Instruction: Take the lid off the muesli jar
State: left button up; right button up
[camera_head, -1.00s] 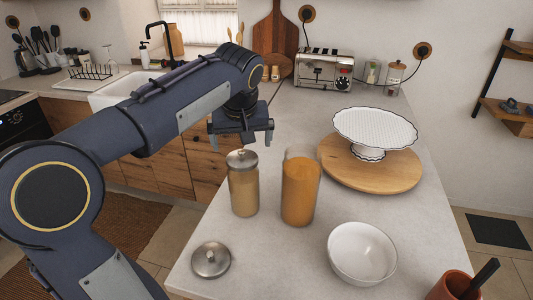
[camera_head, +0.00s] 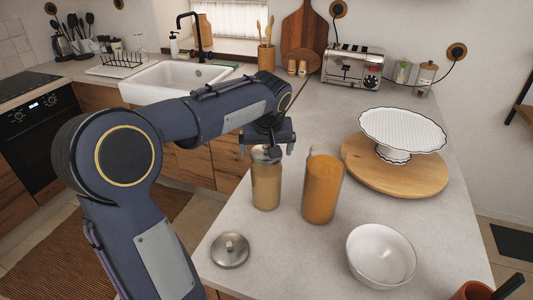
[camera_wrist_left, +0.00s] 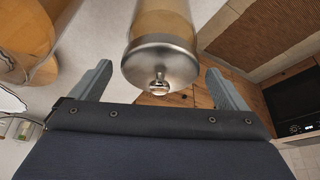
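A glass jar (camera_head: 266,187) with light brown contents stands upright on the counter, and its metal lid (camera_head: 262,155) is on it. My left gripper (camera_head: 267,150) is open and sits right at the top of this jar, partly hiding the lid. In the left wrist view the knobbed lid (camera_wrist_left: 160,62) lies between the spread fingers (camera_wrist_left: 160,85), with a gap on both sides. I see no contact. A taller glass jar (camera_head: 322,188) with orange contents and no visible lid stands just to the right. My right gripper is not in view.
A loose metal lid (camera_head: 230,250) lies at the counter's front left. A white bowl (camera_head: 380,255) is front right. A white cake stand (camera_head: 402,130) stands on a round wooden board (camera_head: 365,170). A toaster (camera_head: 352,67) is at the back.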

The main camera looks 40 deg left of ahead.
pick_arm(q)
jog(key=c, duration=0.8)
jog(key=shift+c, duration=0.2)
jog(key=shift+r, duration=0.15)
